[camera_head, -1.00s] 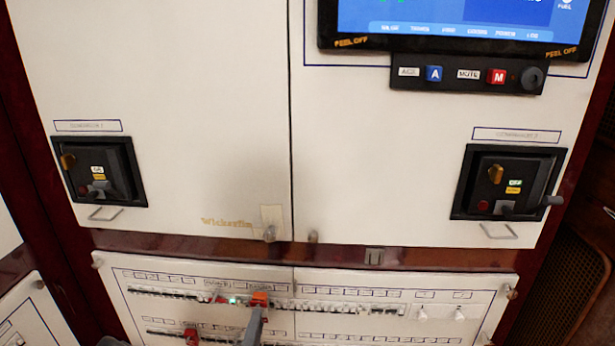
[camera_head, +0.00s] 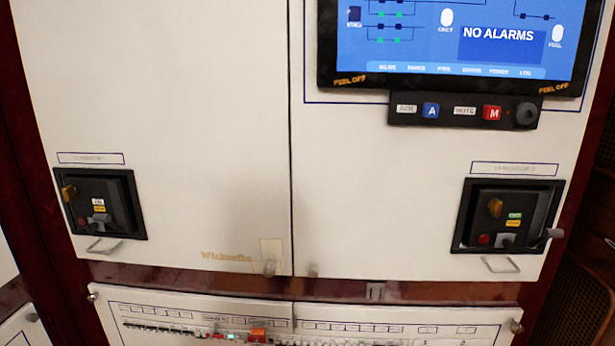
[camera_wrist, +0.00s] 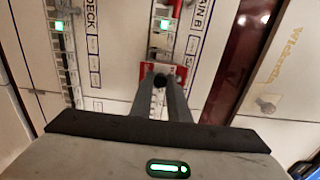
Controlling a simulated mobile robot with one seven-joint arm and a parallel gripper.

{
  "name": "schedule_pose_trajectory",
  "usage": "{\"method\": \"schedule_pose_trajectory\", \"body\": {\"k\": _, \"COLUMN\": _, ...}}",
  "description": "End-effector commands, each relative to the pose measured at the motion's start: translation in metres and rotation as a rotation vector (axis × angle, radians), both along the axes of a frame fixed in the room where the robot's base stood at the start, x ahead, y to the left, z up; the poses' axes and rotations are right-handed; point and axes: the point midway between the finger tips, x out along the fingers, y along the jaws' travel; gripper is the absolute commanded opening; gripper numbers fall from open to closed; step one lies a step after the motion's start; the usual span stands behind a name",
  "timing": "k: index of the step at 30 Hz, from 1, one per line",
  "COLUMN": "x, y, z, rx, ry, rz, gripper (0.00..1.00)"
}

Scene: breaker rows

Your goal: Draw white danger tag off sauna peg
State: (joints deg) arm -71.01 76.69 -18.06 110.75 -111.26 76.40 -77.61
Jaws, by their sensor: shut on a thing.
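My gripper (camera_wrist: 163,76) shows in the wrist view, its two grey fingers closed around a small dark rounded piece (camera_wrist: 160,82). A red-and-white piece (camera_wrist: 146,70) lies directly behind the fingertips at the breaker row. I cannot tell whether this is the white danger tag; its lettering, the peg and any sauna label are not readable. In the head view a red-orange block (camera_head: 257,335), apparently the same piece, shows at the bottom on the upper breaker row. My gripper is outside the head view.
A green light (camera_wrist: 165,24) glows beside the red-and-white piece. Another breaker row (camera_wrist: 62,60) runs at the left. A dark red rail (camera_wrist: 238,50) and a small knob (camera_wrist: 267,103) lie at the right. Two black switch units (camera_head: 100,205) (camera_head: 508,215) and a screen (camera_head: 450,40) are above.

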Motion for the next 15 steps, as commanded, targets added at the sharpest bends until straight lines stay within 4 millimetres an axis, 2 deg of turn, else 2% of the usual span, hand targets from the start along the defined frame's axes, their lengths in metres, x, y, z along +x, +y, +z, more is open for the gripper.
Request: {"method": "schedule_pose_trajectory", "body": {"k": 15, "x": -0.019, "y": 0.002, "z": 0.000, "rx": -0.001, "ry": 0.001, "rz": 0.001, "gripper": 0.00}}
